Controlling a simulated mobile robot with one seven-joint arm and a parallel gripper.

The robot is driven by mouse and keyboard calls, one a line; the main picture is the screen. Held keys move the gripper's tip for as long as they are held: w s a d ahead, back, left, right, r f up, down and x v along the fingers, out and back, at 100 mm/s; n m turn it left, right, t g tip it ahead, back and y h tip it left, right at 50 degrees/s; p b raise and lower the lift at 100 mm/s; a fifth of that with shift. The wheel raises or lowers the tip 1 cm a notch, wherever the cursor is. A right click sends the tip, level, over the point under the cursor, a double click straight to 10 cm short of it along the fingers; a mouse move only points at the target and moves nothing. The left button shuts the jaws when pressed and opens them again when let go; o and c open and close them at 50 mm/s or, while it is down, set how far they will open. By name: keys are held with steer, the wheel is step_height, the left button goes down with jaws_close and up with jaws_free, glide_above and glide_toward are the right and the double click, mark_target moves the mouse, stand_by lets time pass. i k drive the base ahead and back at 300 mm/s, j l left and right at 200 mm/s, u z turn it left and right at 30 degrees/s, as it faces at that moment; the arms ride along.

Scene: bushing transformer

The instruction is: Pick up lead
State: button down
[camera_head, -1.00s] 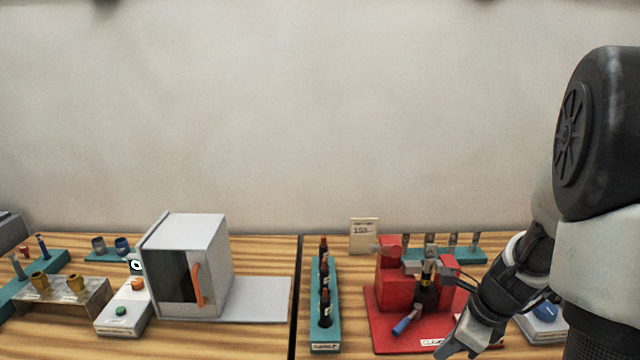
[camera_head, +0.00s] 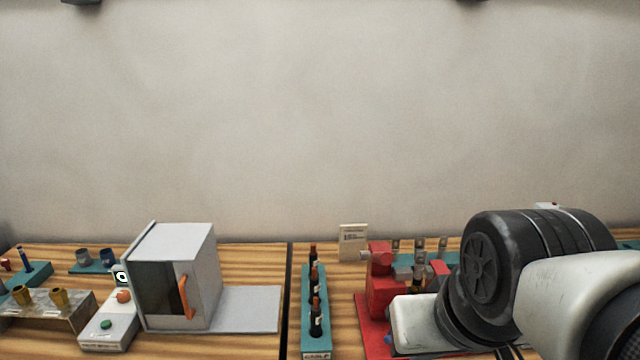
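I cannot pick out the lead for sure. A small blue patch (camera_head: 388,339) shows low by the red fixture (camera_head: 380,285), at the edge of a white arm-like shape; I cannot tell what it belongs to. My arm covers most of the red fixture and its red base. My gripper is not visible; it is behind my arm or below the picture's lower edge.
A teal rack (camera_head: 315,340) with several dark bottle-like parts stands left of the red fixture. A small sign (camera_head: 352,243) stands behind. A grey box (camera_head: 180,270) with an orange handle, a button box (camera_head: 107,325) and a metal stand (camera_head: 45,312) are at left.

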mark_target(417, 278)
steer(key=z, duration=0.45)
steer(key=u, duration=4.4)
steer(key=k, duration=0.55)
steer(key=k+z, duration=0.15)
steer(key=z, duration=3.25)
